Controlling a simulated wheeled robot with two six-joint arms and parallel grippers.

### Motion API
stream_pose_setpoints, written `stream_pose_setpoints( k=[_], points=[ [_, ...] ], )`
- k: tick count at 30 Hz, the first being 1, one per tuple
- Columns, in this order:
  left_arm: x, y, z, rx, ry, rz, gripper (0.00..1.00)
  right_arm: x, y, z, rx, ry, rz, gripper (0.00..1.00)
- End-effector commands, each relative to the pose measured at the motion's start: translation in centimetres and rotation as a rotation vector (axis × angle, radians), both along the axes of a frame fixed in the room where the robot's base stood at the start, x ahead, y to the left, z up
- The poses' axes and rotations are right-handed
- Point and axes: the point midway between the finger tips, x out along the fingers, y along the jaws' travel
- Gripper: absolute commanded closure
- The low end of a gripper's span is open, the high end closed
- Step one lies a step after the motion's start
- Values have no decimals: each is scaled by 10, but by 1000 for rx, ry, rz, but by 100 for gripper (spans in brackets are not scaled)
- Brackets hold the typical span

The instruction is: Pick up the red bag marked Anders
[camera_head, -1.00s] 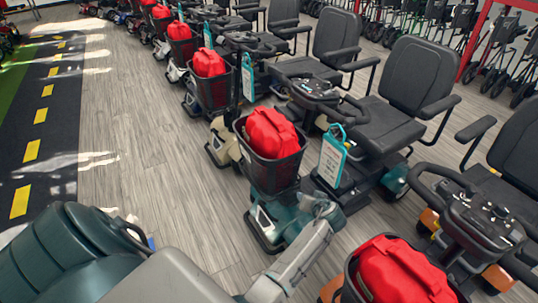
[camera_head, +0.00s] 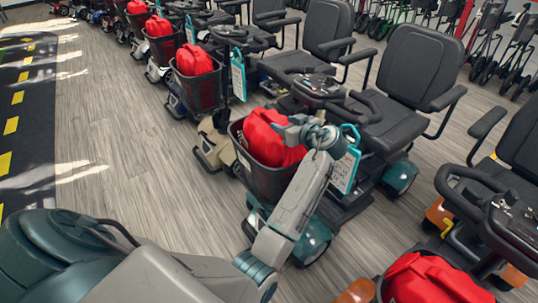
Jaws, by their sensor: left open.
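Red bags sit in the front baskets of a row of scooters. One red bag (camera_head: 262,140) is in the black basket (camera_head: 262,182) of the middle scooter. My left gripper (camera_head: 284,126) is at the upper right of this bag, over the basket's right side. It is open, and I cannot tell whether it touches the bag. My wrist and forearm hide part of the basket and bag. Another red bag (camera_head: 432,280) is at the bottom right, cut by the frame edge. A further red bag (camera_head: 194,60) is in the basket behind. I cannot read the name Anders on any bag.
A teal tag (camera_head: 345,165) hangs on the middle scooter, right of my wrist. Scooter seats (camera_head: 408,70) and handlebars stand close on the right. The wood-look floor (camera_head: 110,130) is clear on the left, beside a dark strip with yellow dashes.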

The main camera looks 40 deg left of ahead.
Motion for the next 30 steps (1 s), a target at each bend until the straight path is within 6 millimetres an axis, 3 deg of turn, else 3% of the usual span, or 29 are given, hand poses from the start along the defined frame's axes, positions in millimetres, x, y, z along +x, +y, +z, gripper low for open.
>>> stream_pose_setpoints(
  k=[10,18,25,30],
  points=[
    [11,25,-9,2,1,-1,52,5,2,9,0,-3,1,100],
    [26,58,-20,2,2,0,52,12,3,24,0,-12,3,100],
    [28,60,-21,-2,1,-1,52,12,3,26,0,-9,4,100],
    [28,60,-21,-1,1,-1,83,12,3,26,-1,-9,4,100]
  ],
)
